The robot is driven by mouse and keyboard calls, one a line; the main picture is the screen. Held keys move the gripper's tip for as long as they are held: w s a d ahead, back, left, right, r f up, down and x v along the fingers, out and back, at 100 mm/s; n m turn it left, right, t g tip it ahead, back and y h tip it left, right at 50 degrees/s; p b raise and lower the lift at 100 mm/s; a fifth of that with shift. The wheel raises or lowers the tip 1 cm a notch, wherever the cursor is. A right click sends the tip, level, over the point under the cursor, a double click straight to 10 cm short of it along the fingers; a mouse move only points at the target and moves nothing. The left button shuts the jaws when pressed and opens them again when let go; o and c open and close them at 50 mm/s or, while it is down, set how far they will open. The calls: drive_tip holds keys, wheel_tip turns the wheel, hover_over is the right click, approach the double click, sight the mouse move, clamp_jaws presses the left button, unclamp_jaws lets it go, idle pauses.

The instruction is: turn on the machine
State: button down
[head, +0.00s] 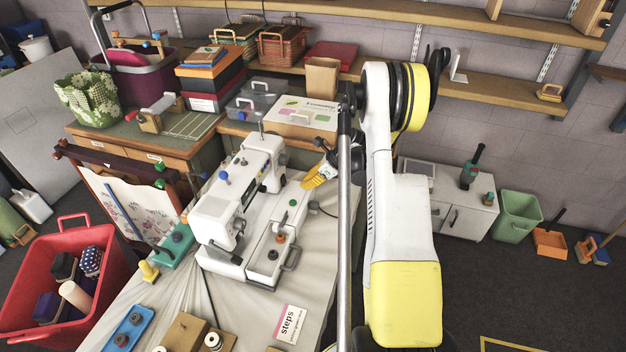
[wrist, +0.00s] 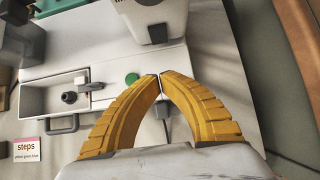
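The white sewing machine (head: 226,215) stands on a cloth-covered table. It has a blue knob (head: 224,176) on its body, and a green button (head: 293,202) and an orange knob (head: 280,238) on its flat right part. My gripper (head: 306,185) is over the machine's right side, near the green button. In the wrist view the yellow fingers (wrist: 160,75) meet at their tips with nothing between them. The green button (wrist: 132,78) lies just left of the tips there; I cannot tell whether they touch the machine (wrist: 105,62). A dark knob (wrist: 69,97) sits farther left.
A "steps" card (head: 288,324), also in the wrist view (wrist: 27,149), lies on the table; its small line seems to read "yellow green blue". A blue tray (head: 128,329) and a teal device (head: 174,246) stand left. A red basket (head: 22,318) is far left.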

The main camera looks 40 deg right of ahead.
sight(284, 190)
drive_tip(key=x, duration=0.3)
drive_tip(key=shift+w+a+f+b, duration=0.15)
drive_tip(key=shift+w+f+b, duration=0.1)
drive_tip(key=shift+b, duration=0.1)
drive_tip(key=shift+w+a, duration=0.3)
drive_tip(key=shift+w, duration=0.2)
drive_tip(key=shift+w+a, duration=0.3)
drive_tip(key=shift+w, duration=0.2)
drive_tip(key=shift+w+a, duration=0.3)
drive_tip(key=shift+w, duration=0.2)
drive_tip(key=shift+f+b, duration=0.1)
drive_tip(key=shift+b, duration=0.25)
drive_tip(key=shift+w+a+f+b, duration=0.2)
drive_tip(key=shift+w+f+b, duration=0.2)
drive_tip(key=shift+b, duration=0.55)
drive_tip(key=shift+r+p, duration=0.3)
drive_tip(key=shift+r, duration=0.1)
